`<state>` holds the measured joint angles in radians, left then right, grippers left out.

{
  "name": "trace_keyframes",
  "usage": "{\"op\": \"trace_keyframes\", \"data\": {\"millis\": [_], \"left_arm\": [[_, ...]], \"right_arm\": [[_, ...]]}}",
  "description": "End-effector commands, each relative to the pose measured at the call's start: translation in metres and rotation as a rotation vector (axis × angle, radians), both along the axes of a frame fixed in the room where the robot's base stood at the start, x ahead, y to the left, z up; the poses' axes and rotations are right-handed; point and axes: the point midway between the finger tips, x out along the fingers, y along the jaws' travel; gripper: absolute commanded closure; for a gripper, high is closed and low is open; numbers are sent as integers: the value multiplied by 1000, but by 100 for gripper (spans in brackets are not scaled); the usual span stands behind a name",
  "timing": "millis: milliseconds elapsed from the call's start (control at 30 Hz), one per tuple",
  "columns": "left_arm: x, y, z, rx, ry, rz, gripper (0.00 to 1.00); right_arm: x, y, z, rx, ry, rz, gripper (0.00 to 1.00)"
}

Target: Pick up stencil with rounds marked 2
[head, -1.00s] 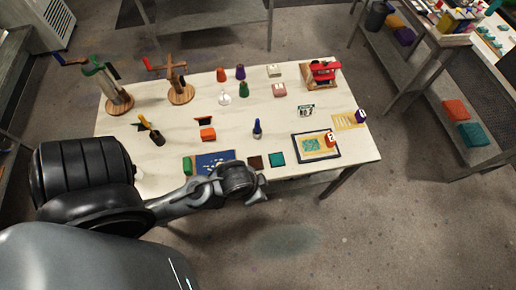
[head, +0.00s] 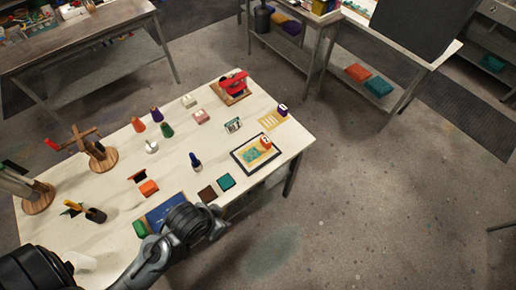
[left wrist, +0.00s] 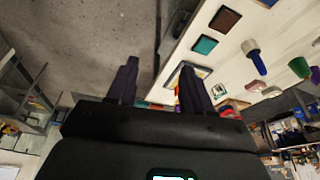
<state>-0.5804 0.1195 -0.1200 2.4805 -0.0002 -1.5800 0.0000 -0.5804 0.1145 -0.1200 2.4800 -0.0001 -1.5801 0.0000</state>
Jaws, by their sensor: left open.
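I cannot read a 2 clearly on any stencil. A yellow stencil sheet (head: 270,122) with pale bar-like openings lies at the table's right edge, with a purple block (head: 282,109) at its corner. My left gripper (left wrist: 158,85) is open and empty, off the table's front edge. My right gripper is out of view.
Teal (head: 226,181) and brown (head: 207,193) pads lie near the front edge. Wooden stands (head: 98,156) are at left. Open floor lies to the right.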

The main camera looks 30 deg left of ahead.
Motion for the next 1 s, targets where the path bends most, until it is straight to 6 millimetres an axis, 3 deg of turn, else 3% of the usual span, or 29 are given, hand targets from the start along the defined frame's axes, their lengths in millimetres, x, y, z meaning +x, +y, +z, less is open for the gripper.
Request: {"op": "trace_keyframes", "data": {"millis": [433,467,733,1000], "left_arm": [[0,0,0,0,0,0,49],[0,0,0,0,0,0,48],[0,0,0,0,0,0,6],[1,0,-1,3,0,-2,6]], "right_arm": [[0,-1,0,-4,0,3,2],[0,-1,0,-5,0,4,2],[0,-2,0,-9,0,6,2],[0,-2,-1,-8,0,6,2]]}}
